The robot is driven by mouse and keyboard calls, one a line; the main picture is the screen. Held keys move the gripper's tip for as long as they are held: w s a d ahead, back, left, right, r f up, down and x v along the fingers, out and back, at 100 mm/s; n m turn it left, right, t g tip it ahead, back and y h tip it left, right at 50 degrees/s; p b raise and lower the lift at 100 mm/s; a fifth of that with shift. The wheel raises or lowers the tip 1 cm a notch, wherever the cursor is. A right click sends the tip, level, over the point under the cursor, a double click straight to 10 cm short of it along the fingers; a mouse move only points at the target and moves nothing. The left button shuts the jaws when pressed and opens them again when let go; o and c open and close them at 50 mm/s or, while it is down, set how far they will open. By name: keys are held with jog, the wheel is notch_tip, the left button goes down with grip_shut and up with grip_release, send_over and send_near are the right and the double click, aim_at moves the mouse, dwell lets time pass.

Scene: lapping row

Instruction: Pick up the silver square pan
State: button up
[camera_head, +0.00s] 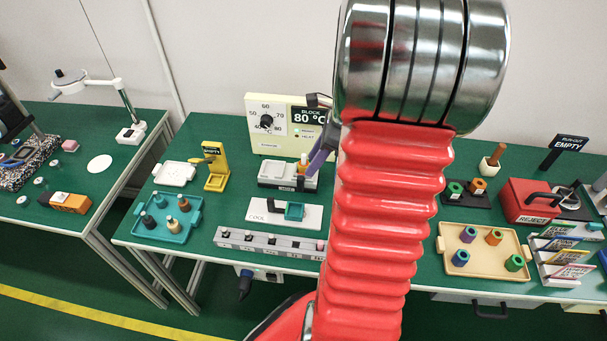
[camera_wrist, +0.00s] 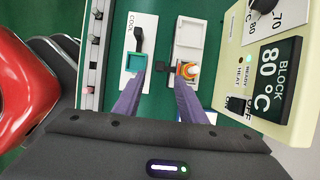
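My gripper (camera_wrist: 160,82) points its two purple fingers, spread apart with nothing between them, toward the cooling plate and heating block. In the head view one purple finger (camera_head: 321,149) shows beside my red arm, which hides the rest. On the block, a small light square pan-like piece (camera_wrist: 179,75) with a dark handle stub (camera_wrist: 161,67) sits between the fingertips' lines, ahead of them; I cannot tell surely that it is the silver square pan. An orange and brown piece (camera_wrist: 190,70) stands on or in it. A teal square pan (camera_wrist: 136,66) with a black handle lies on the COOL plate (camera_wrist: 131,88).
The heater box (camera_head: 278,145) reading 80 °C stands behind the block. A grey slotted rack (camera_head: 268,243) lies in front. A teal tray (camera_head: 165,224) and yellow stand (camera_head: 216,172) are left; a beige tray (camera_head: 480,264) and red REJECT box (camera_head: 527,200) are right.

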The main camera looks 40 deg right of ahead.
aim_at(301, 178)
jog(key=shift+x, duration=2.2)
jog(key=shift+x, duration=2.65)
jog(key=shift+c, duration=0.7)
grip_shut()
